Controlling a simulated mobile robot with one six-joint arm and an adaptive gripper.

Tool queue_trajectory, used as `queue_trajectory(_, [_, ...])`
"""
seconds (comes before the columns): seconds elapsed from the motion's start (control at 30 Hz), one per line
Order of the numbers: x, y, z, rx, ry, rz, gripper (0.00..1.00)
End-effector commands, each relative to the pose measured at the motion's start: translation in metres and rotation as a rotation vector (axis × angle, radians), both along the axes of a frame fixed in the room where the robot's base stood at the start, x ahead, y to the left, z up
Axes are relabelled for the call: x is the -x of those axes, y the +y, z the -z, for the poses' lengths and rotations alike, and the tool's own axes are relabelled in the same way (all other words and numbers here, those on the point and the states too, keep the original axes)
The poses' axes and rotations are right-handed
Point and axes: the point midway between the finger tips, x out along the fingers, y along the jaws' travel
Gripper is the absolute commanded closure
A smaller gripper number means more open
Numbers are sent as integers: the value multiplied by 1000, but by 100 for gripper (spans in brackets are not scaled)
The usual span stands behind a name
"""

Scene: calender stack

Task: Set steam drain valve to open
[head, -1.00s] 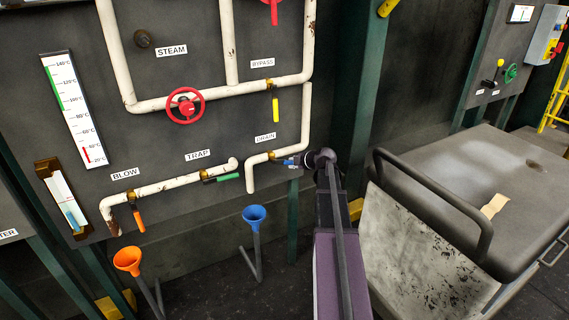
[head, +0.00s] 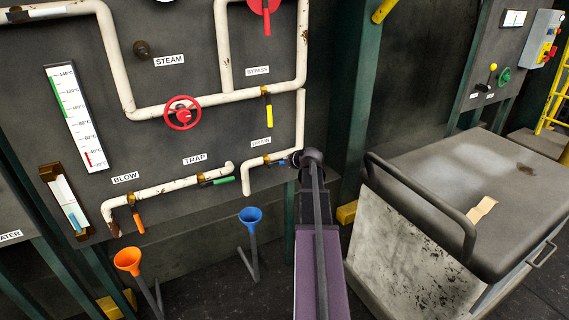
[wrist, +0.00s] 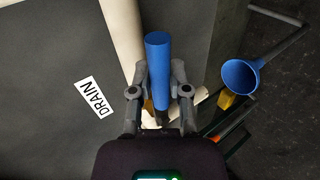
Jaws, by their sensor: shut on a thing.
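The steam drain valve has a blue lever handle (head: 283,163) under the DRAIN label (head: 261,143), on the lower white pipe of the panel. In the head view the handle extends right from the brass fitting (head: 267,160), roughly along the pipe run. My gripper (head: 297,160) is at the handle's right end and partly hides it. In the wrist view the blue handle (wrist: 158,65) stands between the two fingers of my gripper (wrist: 159,88), which are shut on it. The valve body is mostly hidden there behind the gripper.
A blue funnel (head: 251,215) and an orange funnel (head: 128,260) stand below the pipes. The green trap lever (head: 223,181) and yellow bypass lever (head: 269,115) are close by. A grey cart (head: 450,200) with a raised handle is to the right of my arm.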

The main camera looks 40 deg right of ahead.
Motion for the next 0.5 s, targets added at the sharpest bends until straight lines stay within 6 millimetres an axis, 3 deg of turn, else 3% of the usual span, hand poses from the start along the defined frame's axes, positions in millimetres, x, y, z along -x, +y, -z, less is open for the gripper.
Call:
queue_trajectory(0.37, [3,-7,-2,-4,-6,8,100])
queue_trajectory(0.4, [3,-7,-2,-3,-7,8,69])
queue_trajectory(0.5, [4,-8,-1,-3,-6,10,42])
